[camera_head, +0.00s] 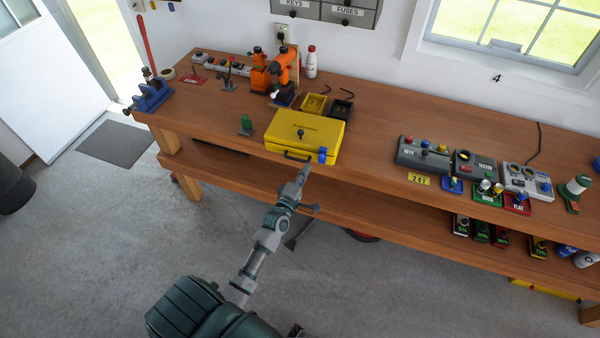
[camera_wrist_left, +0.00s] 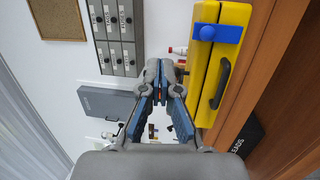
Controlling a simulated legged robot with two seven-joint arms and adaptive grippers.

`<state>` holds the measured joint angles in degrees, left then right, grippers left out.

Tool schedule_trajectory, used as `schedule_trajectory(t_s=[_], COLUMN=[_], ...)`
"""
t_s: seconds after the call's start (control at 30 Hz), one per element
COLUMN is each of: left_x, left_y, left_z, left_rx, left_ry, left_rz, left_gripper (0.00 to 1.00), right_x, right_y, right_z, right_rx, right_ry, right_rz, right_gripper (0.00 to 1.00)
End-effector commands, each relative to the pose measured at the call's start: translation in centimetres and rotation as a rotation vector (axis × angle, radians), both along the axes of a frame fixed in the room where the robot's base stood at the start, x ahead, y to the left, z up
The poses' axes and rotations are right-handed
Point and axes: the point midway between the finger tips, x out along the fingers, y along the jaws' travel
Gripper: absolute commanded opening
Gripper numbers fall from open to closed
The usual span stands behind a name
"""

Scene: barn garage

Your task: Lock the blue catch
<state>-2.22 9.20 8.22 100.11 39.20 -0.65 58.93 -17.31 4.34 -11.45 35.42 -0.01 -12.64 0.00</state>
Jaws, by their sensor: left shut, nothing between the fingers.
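A yellow case (camera_head: 305,130) lies closed on the wooden workbench, with a dark handle (camera_head: 297,156) on its front. The blue catch (camera_head: 323,155) sits at the right end of the case's front edge. In the left wrist view the blue catch (camera_wrist_left: 217,33) shows as a bar with a rounded end on the yellow case (camera_wrist_left: 236,14). My left gripper (camera_head: 305,169) is just in front of the case, below the catch and close to the handle. Its fingers (camera_wrist_left: 161,66) are shut and empty, apart from the catch. My right gripper is not in view.
Control boxes (camera_head: 423,154) stand further right. The bench top just right of the case is clear. A lower shelf (camera_head: 380,205) runs beneath.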

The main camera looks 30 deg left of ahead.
Motion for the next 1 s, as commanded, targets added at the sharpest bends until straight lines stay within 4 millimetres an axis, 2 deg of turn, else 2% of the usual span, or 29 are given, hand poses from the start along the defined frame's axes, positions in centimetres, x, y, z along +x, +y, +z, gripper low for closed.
schedule_trajectory(t_s=[0.1,0.27,0.53,1.0], left_x=[-1.7,-2.8,-2.9,-2.9], left_y=[-0.1,0.0,0.1,-0.2], left_z=[1.1,1.7,1.9,1.9], left_rx=[-0.002,-0.002,-0.001,-0.001], left_ry=[-0.001,0.000,0.000,0.000], left_rz=[0.001,0.002,0.001,0.001], left_gripper=[0.00,0.00,0.00,0.00], right_x=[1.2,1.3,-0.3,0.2], right_y=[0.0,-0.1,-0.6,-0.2], right_z=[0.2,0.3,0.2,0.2], right_rx=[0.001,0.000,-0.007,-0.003], right_ry=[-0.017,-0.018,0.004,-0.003], right_rz=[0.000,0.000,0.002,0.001], right_gripper=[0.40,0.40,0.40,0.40])
